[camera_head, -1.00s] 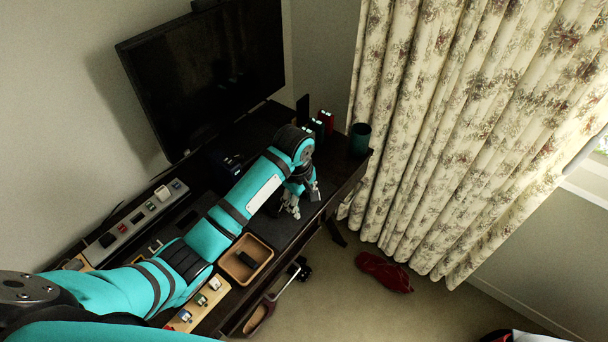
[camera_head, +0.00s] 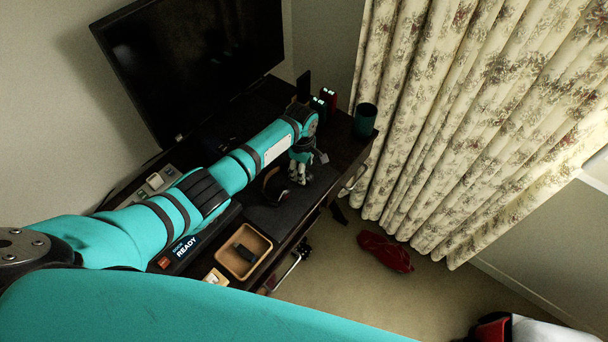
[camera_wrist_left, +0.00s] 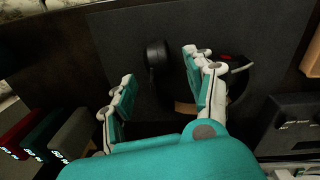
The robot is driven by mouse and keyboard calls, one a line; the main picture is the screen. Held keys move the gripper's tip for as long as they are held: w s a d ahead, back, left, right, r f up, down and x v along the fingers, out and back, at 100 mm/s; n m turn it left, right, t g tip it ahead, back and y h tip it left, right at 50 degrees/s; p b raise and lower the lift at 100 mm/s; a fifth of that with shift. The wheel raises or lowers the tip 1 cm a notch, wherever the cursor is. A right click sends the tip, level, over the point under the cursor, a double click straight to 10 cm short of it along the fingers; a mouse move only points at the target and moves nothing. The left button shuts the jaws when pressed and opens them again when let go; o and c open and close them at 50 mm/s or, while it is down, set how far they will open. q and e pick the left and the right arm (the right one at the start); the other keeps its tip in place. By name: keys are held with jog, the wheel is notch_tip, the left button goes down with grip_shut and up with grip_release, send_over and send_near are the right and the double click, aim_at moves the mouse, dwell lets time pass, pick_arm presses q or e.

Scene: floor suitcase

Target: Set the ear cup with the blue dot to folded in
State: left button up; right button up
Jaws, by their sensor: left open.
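A pair of dark headphones lies on the grey desk mat (camera_wrist_left: 120,30). In the left wrist view one round black ear cup (camera_wrist_left: 155,55) stands out near the fingertips. A second dark part with a small red mark and a light cable (camera_wrist_left: 241,69) lies partly behind the right-hand finger. A tan piece of the band (camera_wrist_left: 186,108) shows between the fingers. I see no blue dot. My left gripper (camera_wrist_left: 158,68) is open over the headphones, with the black ear cup between its fingertips in the picture. In the head view the gripper (camera_head: 301,172) is beside the headphones (camera_head: 271,186). My right gripper is not in view.
A wooden tray (camera_head: 262,243) with a dark item stands nearer on the desk, by a box reading READY (camera_head: 186,247). A green cup (camera_head: 365,120) and several upright books or boxes (camera_head: 322,101) stand at the far end, below the monitor (camera_head: 190,60). A red cloth (camera_head: 385,252) lies on the floor.

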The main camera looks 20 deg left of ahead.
pick_arm(q)
notch_tip(320, 180, down, 3)
jog(key=shift+d+r+b, duration=0.1)
jog(key=shift+d+b, duration=0.05)
jog(key=shift+b, duration=0.15)
jog(key=shift+w+f, duration=0.15)
jog(key=shift+f, duration=0.75)
jog(key=shift+r, duration=0.1)
jog(key=shift+c, duration=0.8)
jog(key=c, duration=0.4)
jog(key=shift+c, duration=1.4)
grip_shut()
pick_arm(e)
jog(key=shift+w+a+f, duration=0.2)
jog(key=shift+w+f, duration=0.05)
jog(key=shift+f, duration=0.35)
